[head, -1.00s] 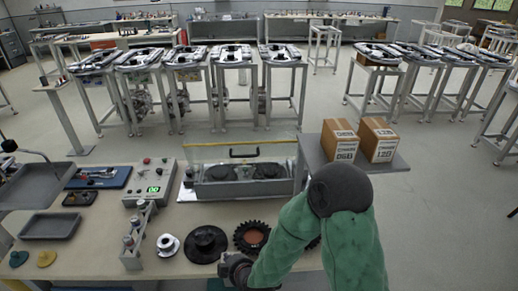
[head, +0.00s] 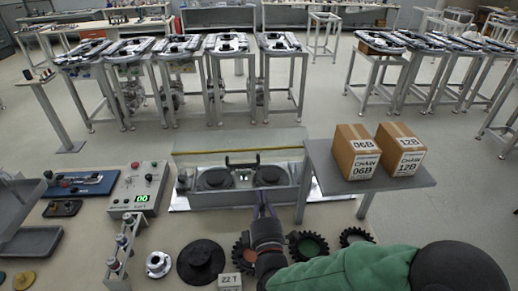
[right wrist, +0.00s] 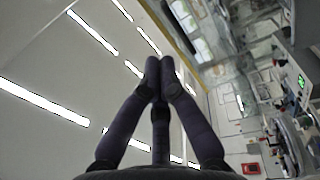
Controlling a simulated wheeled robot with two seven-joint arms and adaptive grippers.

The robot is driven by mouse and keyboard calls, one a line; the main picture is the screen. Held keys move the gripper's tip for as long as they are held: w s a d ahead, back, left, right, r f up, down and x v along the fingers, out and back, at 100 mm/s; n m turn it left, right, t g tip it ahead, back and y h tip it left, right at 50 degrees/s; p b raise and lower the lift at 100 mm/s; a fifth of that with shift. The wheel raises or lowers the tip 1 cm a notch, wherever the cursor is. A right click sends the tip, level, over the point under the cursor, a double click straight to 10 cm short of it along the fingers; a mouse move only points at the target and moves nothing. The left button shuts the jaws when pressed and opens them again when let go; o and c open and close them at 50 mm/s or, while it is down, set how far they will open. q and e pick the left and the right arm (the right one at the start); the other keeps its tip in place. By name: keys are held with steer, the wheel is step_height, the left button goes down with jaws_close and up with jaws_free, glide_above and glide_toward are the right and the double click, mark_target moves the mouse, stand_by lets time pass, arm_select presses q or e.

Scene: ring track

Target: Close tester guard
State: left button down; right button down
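The tester (head: 215,199) is a grey box with two round black fixtures on the bench. Its clear guard (head: 200,147) has a yellow top edge and a black handle (head: 242,160). The guard stands raised behind the fixtures, so it looks open. My right gripper (head: 264,195) is in front of the tester, its fingers pointing up toward it, below and right of the handle and apart from it. In the right wrist view its fingertips (right wrist: 160,68) are together with nothing seen between them. My left gripper is not in view.
A control box (head: 140,190) with a green display stands left of the tester. Two cartons (head: 357,150) sit on a raised shelf (head: 405,181) to the right. A black wheel (head: 201,262), a silver hub (head: 158,264) and several gears lie in front.

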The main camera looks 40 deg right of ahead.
steer(key=r+h, duration=0.1)
steer(key=b, duration=0.3)
glide_toward(260, 155)
steer(key=w+d+r, duration=0.2)
steer(key=w+r, duration=0.1)
steer(key=w+d+r, duration=0.1)
steer(key=w, duration=0.1)
steer(key=shift+w+r, duration=0.25)
steer(key=shift+r, duration=0.05)
